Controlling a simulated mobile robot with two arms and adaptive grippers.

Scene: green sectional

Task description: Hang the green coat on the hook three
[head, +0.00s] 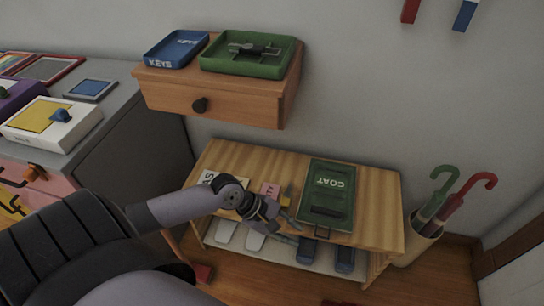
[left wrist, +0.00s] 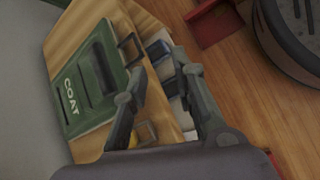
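The green coat (head: 329,192) is a flat green panel marked COAT, lying on the wooden bench top. It also shows at the left of the left wrist view (left wrist: 88,80), with a dark loop at its edge. My left gripper (head: 290,229) is just left of the coat's lower end, low over the bench's front edge. In the left wrist view its two fingers (left wrist: 160,95) are spread apart with nothing between them. The lower ends of a red hook (head: 410,10) and a blue hook (head: 465,14) show on the wall. Hook three cannot be identified. My right gripper is out of view.
The wooden bench (head: 378,205) has shoes (head: 345,260) on its lower shelf. An umbrella stand (head: 416,243) is at its right. A wall drawer (head: 215,97) holds a blue KEYS tray (head: 176,48) and a green tray (head: 248,68). A grey cabinet (head: 115,115) stands left.

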